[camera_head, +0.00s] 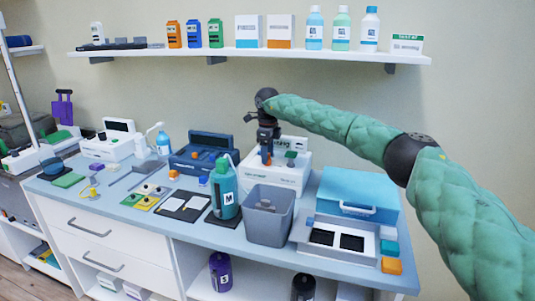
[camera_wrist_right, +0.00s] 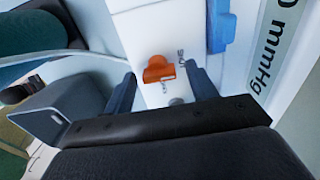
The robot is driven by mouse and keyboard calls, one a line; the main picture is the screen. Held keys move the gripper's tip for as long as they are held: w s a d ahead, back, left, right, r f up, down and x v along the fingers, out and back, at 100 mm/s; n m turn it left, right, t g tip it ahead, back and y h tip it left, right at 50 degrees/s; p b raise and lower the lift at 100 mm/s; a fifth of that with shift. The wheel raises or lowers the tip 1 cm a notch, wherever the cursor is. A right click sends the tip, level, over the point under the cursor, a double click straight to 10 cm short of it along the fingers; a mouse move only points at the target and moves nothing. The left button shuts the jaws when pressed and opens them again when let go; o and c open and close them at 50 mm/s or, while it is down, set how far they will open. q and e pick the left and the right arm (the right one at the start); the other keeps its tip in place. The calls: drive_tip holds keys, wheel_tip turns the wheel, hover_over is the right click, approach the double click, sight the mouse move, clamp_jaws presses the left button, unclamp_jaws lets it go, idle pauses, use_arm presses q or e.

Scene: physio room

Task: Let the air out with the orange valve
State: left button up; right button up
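The orange valve (camera_wrist_right: 158,69) shows in the right wrist view on a white surface of a device, beside a small metal part. A panel reading "mmHg" (camera_wrist_right: 270,60) is to its right. In the head view the white device (camera_head: 292,181) stands at the back of the counter. My right gripper (camera_head: 266,158) reaches down over it. In the right wrist view its two dark blue fingers (camera_wrist_right: 160,76) are apart, one on each side of the valve, with nothing held. Whether they touch the valve cannot be told. My left gripper is not in view.
A grey bin (camera_head: 268,222) and a green bottle (camera_head: 224,190) stand in front of the device. A blue box (camera_head: 357,190) is to its right and a dark blue case (camera_head: 200,160) to its left. A wall shelf (camera_head: 250,53) with bottles and boxes hangs above.

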drive_tip(key=shift+r, duration=0.45)
wheel_tip(320, 180, up, 7)
drive_tip(key=shift+f+b, duration=0.1)
drive_tip(key=shift+b, duration=0.55)
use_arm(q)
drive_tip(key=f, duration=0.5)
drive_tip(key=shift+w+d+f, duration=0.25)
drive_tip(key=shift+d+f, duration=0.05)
